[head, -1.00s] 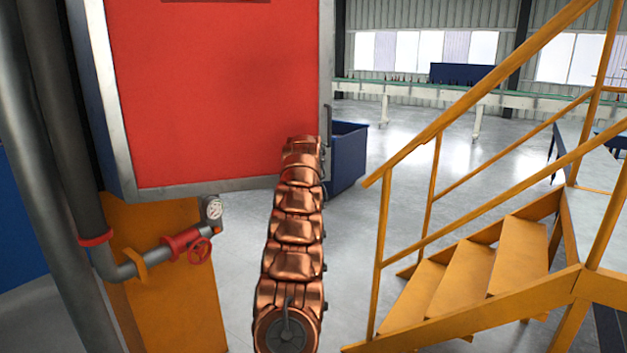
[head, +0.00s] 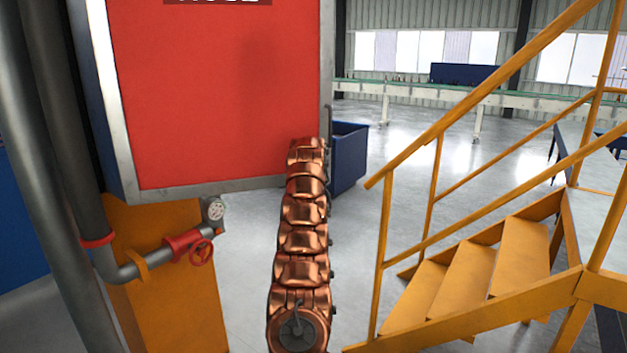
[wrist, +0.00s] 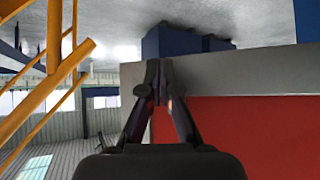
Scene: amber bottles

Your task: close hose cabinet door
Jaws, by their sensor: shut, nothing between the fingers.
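The hose cabinet's red door panel (head: 220,95) with its grey border fills the upper left of the head view. A cut-off label (head: 217,2) shows at its top. I cannot tell from the head view whether the door is fully shut. My copper arm rises in front of the panel's lower right corner, and my gripper is hidden there. In the wrist view, my gripper (wrist: 155,72) is shut and empty, with its fingertips at the corner of the grey border (wrist: 230,82) beside the red panel (wrist: 240,135). I cannot tell whether they touch.
Yellow stairs with railings (head: 470,285) stand at the right. A pipe with a red valve (head: 200,252) and gauge (head: 214,209) lies below the cabinet. A blue bin (head: 348,158) stands behind. Grey floor (head: 350,235) is clear between cabinet and stairs.

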